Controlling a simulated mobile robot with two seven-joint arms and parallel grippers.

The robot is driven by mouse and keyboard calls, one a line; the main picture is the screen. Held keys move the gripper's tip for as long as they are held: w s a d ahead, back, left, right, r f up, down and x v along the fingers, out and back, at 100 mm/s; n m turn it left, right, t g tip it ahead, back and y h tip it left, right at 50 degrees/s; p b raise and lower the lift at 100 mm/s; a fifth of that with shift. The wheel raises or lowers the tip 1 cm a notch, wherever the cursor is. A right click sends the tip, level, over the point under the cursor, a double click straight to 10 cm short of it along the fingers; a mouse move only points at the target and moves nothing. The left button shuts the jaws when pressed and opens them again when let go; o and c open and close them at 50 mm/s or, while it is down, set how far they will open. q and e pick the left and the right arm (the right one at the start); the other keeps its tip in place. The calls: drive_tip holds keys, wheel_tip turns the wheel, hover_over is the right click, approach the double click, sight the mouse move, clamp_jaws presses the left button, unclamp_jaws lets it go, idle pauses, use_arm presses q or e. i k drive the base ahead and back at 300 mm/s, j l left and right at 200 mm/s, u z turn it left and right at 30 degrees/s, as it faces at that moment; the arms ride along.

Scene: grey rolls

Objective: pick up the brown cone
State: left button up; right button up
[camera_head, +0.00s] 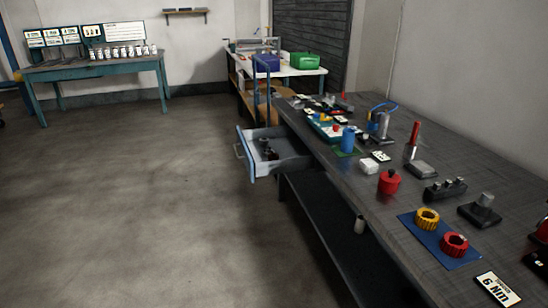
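I cannot make out a brown cone anywhere in the head view. The long dark workbench (400,222) on the right carries many small parts, some too small to identify. An open drawer (287,158) juts out from its left side and holds small dark items (268,150) whose shape I cannot tell. Neither of my grippers is in view.
On the bench are a red canister (389,182), a blue cylinder (348,140), and yellow (427,218) and red (454,244) rings on a blue mat (419,237). A teal table (95,68) stands far left. The floor (150,210) is clear.

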sight(272, 156)
drive_tip(key=i+j+z, duration=0.1)
drive_tip(key=i+j, duration=0.25)
drive_tip(key=i+j+z, duration=0.1)
drive_tip(key=i+j, duration=0.25)
drive_tip(key=i+j+z, duration=0.1)
drive_tip(key=i+j, duration=0.2)
drive_tip(key=i+j+z, duration=0.1)
drive_tip(key=i+j, duration=0.2)
drive_tip(key=j, duration=0.15)
drive_tip(key=i+j+z, duration=0.1)
drive_tip(key=i+j, duration=0.2)
drive_tip(key=j, duration=0.15)
drive_tip(key=i+j+z, duration=0.1)
drive_tip(key=i+j, duration=0.2)
drive_tip(key=j, duration=0.15)
